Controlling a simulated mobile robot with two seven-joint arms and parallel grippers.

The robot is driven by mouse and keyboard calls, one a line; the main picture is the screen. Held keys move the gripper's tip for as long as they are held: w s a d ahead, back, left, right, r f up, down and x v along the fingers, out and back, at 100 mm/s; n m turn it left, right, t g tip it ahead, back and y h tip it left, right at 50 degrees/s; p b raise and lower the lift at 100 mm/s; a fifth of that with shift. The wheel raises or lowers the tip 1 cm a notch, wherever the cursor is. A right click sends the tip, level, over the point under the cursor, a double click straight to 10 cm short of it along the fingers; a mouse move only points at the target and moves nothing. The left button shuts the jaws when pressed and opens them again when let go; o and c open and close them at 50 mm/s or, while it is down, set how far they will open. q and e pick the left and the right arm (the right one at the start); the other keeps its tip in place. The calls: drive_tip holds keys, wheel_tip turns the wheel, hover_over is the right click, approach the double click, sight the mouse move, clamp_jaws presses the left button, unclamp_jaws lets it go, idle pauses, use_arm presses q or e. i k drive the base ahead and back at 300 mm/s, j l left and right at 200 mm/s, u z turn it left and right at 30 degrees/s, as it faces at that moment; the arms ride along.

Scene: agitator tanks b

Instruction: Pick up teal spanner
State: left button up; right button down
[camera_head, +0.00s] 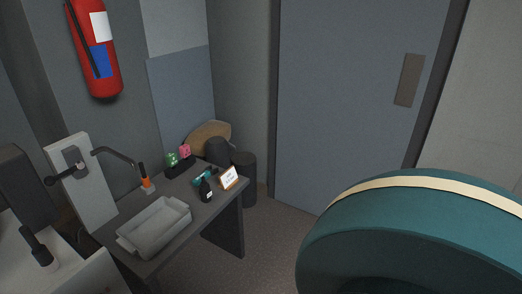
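A small teal object (203,179), which looks like the teal spanner, lies on the dark side table (223,204). It is near the table's far right end, just behind a dark bottle (206,190). The bottle hides part of it, and its exact shape is too small to tell. Neither of my grippers is in view.
A grey tray (126,243) sits on the table's near part. A small framed sign (229,178), an orange-handled item (146,181) and green (172,159) and pink (185,152) items stand around the teal object. A large teal rounded body (420,215) fills the right foreground. Floor (280,240) shows between.

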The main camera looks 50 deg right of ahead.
sight(209, 171)
drive_tip(key=z, duration=1.2)
drive_tip(key=u, duration=2.05)
drive_tip(key=z, duration=1.95)
